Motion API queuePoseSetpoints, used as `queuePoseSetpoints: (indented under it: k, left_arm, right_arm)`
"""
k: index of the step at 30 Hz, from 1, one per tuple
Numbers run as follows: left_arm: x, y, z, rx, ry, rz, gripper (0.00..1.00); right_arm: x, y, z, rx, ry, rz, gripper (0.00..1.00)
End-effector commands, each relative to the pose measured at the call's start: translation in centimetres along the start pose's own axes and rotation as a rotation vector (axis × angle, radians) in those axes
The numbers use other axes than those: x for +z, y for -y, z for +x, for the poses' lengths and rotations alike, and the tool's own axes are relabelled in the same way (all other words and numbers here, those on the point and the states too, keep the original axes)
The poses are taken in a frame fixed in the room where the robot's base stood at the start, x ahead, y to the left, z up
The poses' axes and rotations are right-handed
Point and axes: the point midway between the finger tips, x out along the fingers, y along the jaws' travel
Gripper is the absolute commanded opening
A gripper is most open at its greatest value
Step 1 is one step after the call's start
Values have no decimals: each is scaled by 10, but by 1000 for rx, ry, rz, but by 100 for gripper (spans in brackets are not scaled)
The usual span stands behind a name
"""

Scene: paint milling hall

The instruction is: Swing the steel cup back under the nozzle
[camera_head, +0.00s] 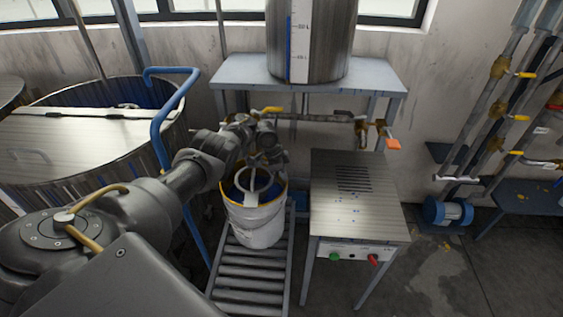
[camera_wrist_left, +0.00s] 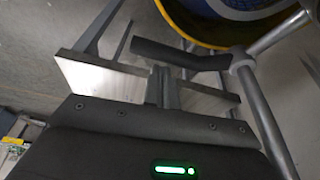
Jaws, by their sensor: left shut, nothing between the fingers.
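My left gripper (camera_head: 266,160) is over the white bucket (camera_head: 256,222), pointing down. In the left wrist view its fingers (camera_wrist_left: 163,88) are shut with nothing between them. A dark grip (camera_wrist_left: 180,54) on a thin grey rod (camera_wrist_left: 266,115) lies just beyond the fingertips; I cannot tell whether they touch. A pale round steel rim (camera_head: 248,197), which looks like the cup, sits over the bucket's mouth, partly hidden by my gripper. A nozzle is not clear; my wrist covers part of the pipe below the tank. My right gripper is out of view.
The bucket stands on a roller conveyor (camera_head: 248,282). A metal-topped stand (camera_head: 358,215) with green and red controls is close on the right. A blue tubular rail (camera_head: 158,125) and a large vat (camera_head: 95,150) are on the left. A tank (camera_head: 330,45) stands on a shelf behind.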

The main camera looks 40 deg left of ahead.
Motion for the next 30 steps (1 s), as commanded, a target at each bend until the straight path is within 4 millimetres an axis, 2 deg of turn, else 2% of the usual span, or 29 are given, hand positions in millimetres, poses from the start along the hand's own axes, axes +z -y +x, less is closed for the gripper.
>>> queuePoseSetpoints:
  k: [3, 6, 16, 21, 30]
  left_arm:
    - [-17, -6, 10, 0, -1, -1, 0]
    - [-14, -2, -22, -7, -1, -3, 0]
    - [-8, -2, -82, -5, 0, -12, 0]
    - [-10, -2, -92, -4, -1, -10, 0]
    - [-10, -2, -93, -3, -1, -10, 0]
  right_arm:
    - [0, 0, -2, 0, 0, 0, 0]
    - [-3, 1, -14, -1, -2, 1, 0]
    - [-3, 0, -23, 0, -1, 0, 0]
    - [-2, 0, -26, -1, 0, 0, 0]
    - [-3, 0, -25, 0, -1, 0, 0]
